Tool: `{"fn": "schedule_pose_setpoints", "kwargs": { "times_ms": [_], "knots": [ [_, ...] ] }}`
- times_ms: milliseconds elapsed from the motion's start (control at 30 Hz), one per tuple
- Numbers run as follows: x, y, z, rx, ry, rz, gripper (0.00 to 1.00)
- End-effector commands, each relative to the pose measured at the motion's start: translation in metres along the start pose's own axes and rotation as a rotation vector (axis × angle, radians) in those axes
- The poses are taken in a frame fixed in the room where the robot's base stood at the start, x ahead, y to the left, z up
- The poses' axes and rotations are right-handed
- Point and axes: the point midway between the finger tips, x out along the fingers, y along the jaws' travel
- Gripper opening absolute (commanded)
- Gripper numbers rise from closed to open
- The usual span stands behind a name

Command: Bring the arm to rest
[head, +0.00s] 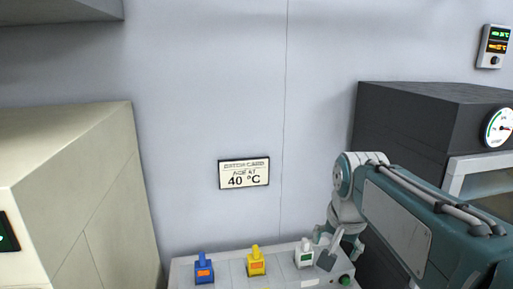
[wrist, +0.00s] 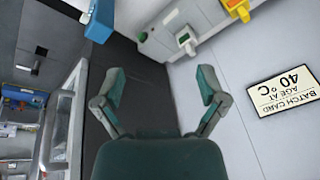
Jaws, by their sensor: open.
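My gripper (wrist: 160,92) is open in the wrist view, with its two fingers apart and nothing between them. In the head view my arm comes in from the lower right and bends down near the right end of the console (head: 228,268). The gripper's fingertips are hard to make out there. The batch card (head: 244,173) on the wall reads "AGE AT 40 °C"; it also shows turned over in the wrist view (wrist: 289,91).
Blue (head: 204,268), yellow (head: 256,262) and white (head: 304,254) switches stand on the console. A cream cabinet (head: 75,190) stands at left. A dark cabinet (head: 420,110) with a dial gauge (head: 499,127) stands behind my arm. A small display (head: 494,46) hangs upper right.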

Motion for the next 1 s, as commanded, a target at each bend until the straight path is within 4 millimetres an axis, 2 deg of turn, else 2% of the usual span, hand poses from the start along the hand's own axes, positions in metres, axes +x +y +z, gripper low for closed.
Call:
{"fn": "schedule_pose_setpoints", "kwargs": {
  "times_ms": [33,233,400,500,700,1000],
  "knots": [
    [-0.005,0.009,0.015,-0.043,0.017,-0.009,0.91],
    [-0.008,0.042,0.072,-0.236,0.082,-0.035,0.91],
    [0.002,0.069,0.118,-0.394,0.138,-0.047,0.91],
    [0.009,0.08,0.138,-0.465,0.164,-0.049,0.91],
    [0.018,0.089,0.153,-0.525,0.183,-0.049,0.91],
    [0.018,0.089,0.153,-0.525,0.182,-0.049,0.91]
  ]
}}
